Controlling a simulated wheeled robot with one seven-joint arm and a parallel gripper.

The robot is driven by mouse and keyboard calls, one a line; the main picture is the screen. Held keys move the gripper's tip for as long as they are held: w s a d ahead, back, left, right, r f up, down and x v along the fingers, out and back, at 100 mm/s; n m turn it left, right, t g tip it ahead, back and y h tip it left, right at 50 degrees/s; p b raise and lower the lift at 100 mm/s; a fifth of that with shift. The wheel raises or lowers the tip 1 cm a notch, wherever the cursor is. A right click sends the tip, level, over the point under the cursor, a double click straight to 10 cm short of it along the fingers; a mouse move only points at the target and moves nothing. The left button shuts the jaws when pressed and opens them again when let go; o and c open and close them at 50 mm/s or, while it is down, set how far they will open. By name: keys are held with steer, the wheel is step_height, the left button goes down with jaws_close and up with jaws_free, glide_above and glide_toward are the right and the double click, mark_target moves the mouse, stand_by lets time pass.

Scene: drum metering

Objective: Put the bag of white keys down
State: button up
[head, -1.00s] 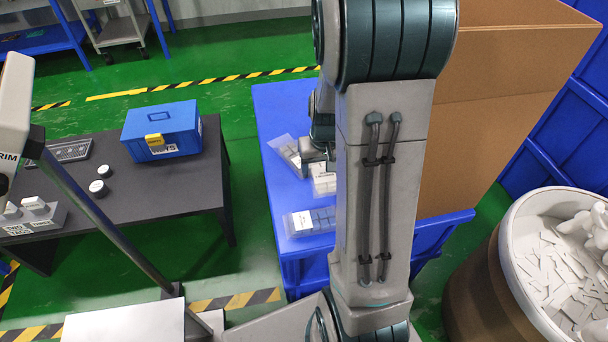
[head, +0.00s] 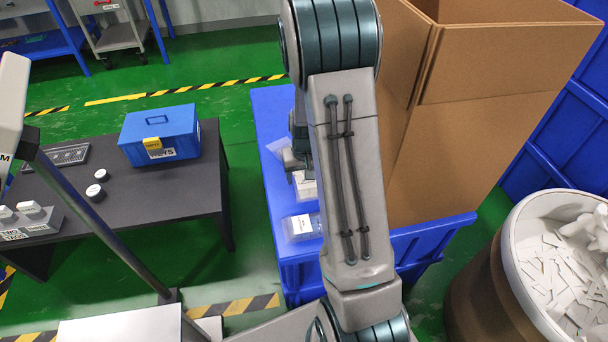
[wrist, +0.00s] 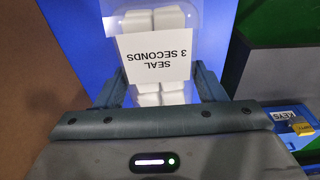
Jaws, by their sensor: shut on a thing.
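The bag of white keys (wrist: 168,20) is clear, with white blocks in it and a white label reading "SEAL 3 SECONDS". In the wrist view it lies between the two fingers of my gripper (wrist: 157,88), which is shut on it. In the head view, my gripper (head: 296,163) is over the blue table (head: 272,104), and a white part of the bag (head: 306,186) shows just below it, partly hidden by my arm. I cannot tell whether the bag touches the table top.
A tall cardboard box (head: 470,140) stands to the right. A blue keys case (head: 160,135) sits on the dark table (head: 130,190) at left.

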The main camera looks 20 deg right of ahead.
steer(key=shift+f+b, duration=0.5)
steer(key=shift+f, duration=0.1)
steer(key=o, duration=1.2)
steer(key=shift+r+p, duration=0.45)
steer(key=shift+r, duration=0.05)
step_height(320, 180, up, 12)
steer(key=s+p, duration=0.1)
steer(key=p, duration=0.1)
steer(key=shift+s+a+r+p, duration=0.15)
steer(key=shift+s+p, duration=0.1)
steer(key=shift+p, duration=0.05)
steer(key=s+a+r+n+p, duration=0.1)
steer(key=s+a+r+p, duration=0.4)
steer(key=r, duration=0.7)
steer(key=s+a+r+n+t+p, duration=0.1)
steer(key=s+a+r+p, duration=0.3)
steer(key=s+r+p, duration=0.5)
steer(key=s+r, duration=0.4)
steer(key=shift+a+r, duration=0.2)
steer(key=shift+a, duration=0.15)
